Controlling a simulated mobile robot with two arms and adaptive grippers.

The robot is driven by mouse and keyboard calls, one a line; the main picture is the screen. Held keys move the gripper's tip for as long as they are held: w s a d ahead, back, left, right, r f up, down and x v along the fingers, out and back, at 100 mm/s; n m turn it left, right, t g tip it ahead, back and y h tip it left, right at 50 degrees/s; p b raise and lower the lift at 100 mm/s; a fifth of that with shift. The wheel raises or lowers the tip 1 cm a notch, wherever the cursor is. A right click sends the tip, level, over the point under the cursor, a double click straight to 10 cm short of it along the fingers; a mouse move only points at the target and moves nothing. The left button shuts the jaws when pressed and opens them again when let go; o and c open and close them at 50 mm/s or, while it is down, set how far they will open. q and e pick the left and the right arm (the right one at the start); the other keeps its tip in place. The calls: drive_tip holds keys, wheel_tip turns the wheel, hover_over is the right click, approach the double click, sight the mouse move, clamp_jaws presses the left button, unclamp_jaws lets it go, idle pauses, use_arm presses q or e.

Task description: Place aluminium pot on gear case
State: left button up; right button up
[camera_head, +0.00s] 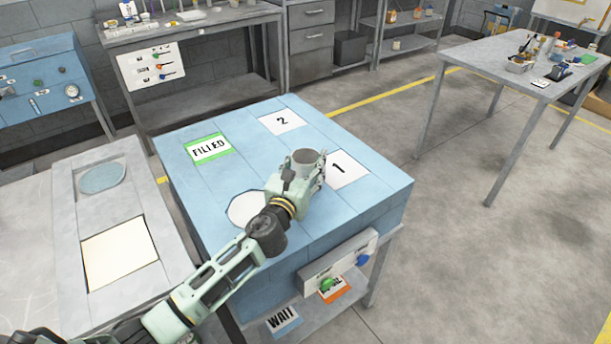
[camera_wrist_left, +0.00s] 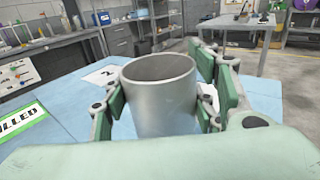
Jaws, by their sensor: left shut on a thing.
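The aluminium pot (camera_head: 307,160) is a plain grey open-topped cylinder and stands upright in my left gripper (camera_head: 303,172). In the left wrist view the pot (camera_wrist_left: 160,100) sits between the green finger pads of the gripper (camera_wrist_left: 163,112), which is shut on it. The pot is over the blue bench top (camera_head: 240,180), just left of the white "1" label (camera_head: 346,168). I cannot tell whether its base touches the top. I cannot tell for sure which thing is the gear case; no part is marked so. My right gripper is not in view.
The blue top bears a "2" label (camera_head: 282,122), a green-edged "FILLED" label (camera_head: 209,148) and a white disc (camera_head: 246,209). A front panel has green and blue buttons (camera_head: 362,260). A grey table (camera_head: 490,62) with small items stands at the right, with clear floor between.

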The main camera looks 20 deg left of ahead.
sight(306, 175)
use_arm(q)
wheel_tip(306, 175, down, 4)
drive_tip(key=shift+r+b, duration=0.1)
drive_tip(key=shift+b, duration=0.65)
drive_tip(key=shift+f, duration=0.25)
drive_tip(key=o, duration=1.2)
